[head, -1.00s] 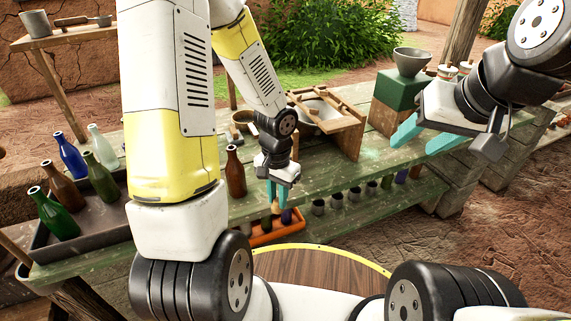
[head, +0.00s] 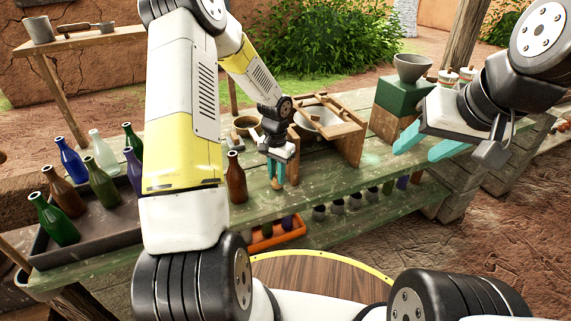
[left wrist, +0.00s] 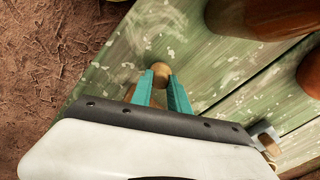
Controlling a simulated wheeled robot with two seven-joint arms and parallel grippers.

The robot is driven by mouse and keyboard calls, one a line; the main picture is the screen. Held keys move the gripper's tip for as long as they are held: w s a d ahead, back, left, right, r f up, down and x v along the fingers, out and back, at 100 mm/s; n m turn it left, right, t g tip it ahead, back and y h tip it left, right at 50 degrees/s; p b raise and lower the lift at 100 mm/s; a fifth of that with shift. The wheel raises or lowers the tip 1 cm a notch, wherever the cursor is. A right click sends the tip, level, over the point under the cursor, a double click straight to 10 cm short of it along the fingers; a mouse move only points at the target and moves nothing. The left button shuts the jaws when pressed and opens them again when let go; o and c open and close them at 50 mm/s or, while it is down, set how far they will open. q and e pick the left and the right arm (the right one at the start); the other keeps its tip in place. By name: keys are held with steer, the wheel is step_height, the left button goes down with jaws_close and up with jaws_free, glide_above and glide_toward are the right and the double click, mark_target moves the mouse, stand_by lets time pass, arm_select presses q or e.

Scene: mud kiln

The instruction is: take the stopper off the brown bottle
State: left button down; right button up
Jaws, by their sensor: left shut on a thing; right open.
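The brown bottle (head: 236,182) stands upright on the green table near its front edge; no stopper shows on its pale-rimmed mouth. My left gripper (head: 277,184) is to the right of it, apart from it, pointing down over the tabletop. In the left wrist view its teal fingers (left wrist: 166,82) are shut on a small round wooden stopper (left wrist: 160,68). Brown rounded shapes at that view's top and right edges are cut off, so I cannot tell which is the bottle. My right gripper (head: 430,147) is open and empty at the right, in front of the green block.
A dark tray (head: 75,246) with several bottles, another brown one among them, is at the left. A wooden frame (head: 345,140) and bowls stand behind my left gripper. A green block (head: 403,93) bears a grey bowl (head: 413,68). An orange tray (head: 270,241) sits below the tabletop.

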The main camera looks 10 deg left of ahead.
arm_select(q)
steer(key=shift+f, duration=1.05)
steer(key=c, duration=1.3)
jaws_free()
steer(key=shift+f, duration=0.1)
steer(key=shift+o, duration=0.2)
steer(key=s+r+n+t, duration=0.1)
steer(key=s+r, duration=0.2)
steer(key=r, duration=0.6)
steer(key=s+r+t, duration=0.1)
steer(key=s+r, duration=0.2)
steer(key=r, duration=0.6)
steer(key=s+r+n+t, duration=0.1)
steer(key=s+r, duration=0.3)
steer(key=r, duration=0.5)
steer(key=s+d+r+n+t+h, duration=0.1)
steer(key=s+r, duration=0.2)
steer(key=s, duration=0.4)
steer(key=s+d+r+n+t+h, duration=0.1)
steer(key=s+r+t, duration=0.1)
steer(key=s, duration=0.5)
steer(key=shift+s+d+r, duration=0.15)
steer(key=shift+r, duration=0.65)
